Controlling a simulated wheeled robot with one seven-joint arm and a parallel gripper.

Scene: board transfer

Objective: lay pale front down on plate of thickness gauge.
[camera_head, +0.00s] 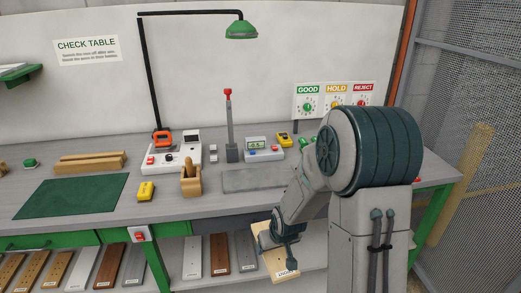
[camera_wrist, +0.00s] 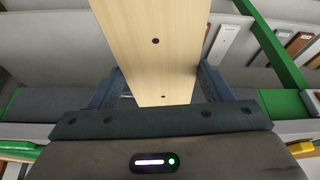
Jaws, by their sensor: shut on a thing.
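The pale front (camera_head: 268,255) is a light wood board with a white label at its lower end, held tilted in front of the table's front edge, below the tabletop. In the wrist view the pale front (camera_wrist: 155,40) fills the upper middle, with small dark holes in its face. My gripper (camera_wrist: 160,88) is shut on it, one finger at each side edge. A flat grey plate (camera_head: 240,183) lies bare on the tabletop, up and left of my arm. A small unit with a green display (camera_head: 257,144) stands behind it, apparently the thickness gauge. My arm hides the plate's right end.
A wooden holder (camera_head: 190,184) and a yellow device (camera_head: 146,191) stand left of the plate. A red-topped post (camera_head: 229,120) rises behind it. A green mat (camera_head: 70,197) lies at left.

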